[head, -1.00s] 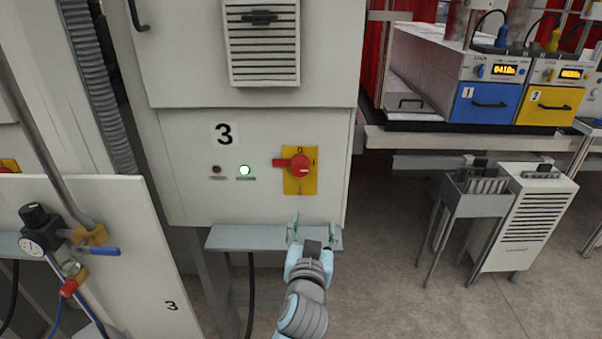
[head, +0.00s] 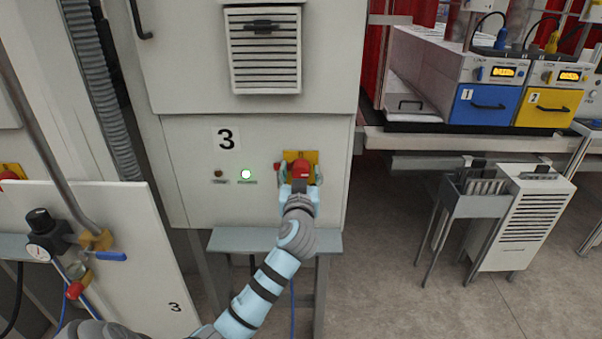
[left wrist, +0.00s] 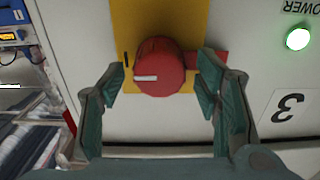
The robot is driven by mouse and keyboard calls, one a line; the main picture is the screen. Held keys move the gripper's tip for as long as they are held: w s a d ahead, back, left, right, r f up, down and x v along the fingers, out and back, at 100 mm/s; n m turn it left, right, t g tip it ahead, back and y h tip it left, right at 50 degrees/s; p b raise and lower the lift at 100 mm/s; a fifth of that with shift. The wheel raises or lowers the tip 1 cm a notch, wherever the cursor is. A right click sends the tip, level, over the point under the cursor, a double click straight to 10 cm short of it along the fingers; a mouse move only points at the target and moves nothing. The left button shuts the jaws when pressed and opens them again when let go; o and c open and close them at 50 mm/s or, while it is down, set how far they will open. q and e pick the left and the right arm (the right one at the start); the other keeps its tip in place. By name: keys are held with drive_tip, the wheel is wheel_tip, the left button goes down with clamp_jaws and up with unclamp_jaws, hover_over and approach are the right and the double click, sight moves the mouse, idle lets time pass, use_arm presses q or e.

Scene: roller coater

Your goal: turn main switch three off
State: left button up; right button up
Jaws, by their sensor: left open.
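Main switch three is a red rotary knob (head: 300,167) on a yellow plate (head: 311,156), on the cabinet front below the number 3 label (head: 227,139). In the left wrist view the red knob (left wrist: 158,68) has a white mark, and its red handle (left wrist: 205,60) points toward the right finger. My left gripper (head: 299,178) is at the switch and hides part of it. In the left wrist view my left gripper (left wrist: 163,85) is open, with one finger on each side of the knob. I cannot tell whether they touch it. My right gripper is not in view.
A green lamp (head: 246,174) glows left of the switch, beside a dark one (head: 218,174). A grey ledge (head: 240,240) sits below the cabinet. A valve with a blue handle (head: 110,256) is at left. Blue (head: 485,105) and yellow (head: 543,107) units stand at right.

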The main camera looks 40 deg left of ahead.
use_arm(q)
drive_tip(key=c, duration=1.1)
drive_tip(key=shift+c, duration=0.2)
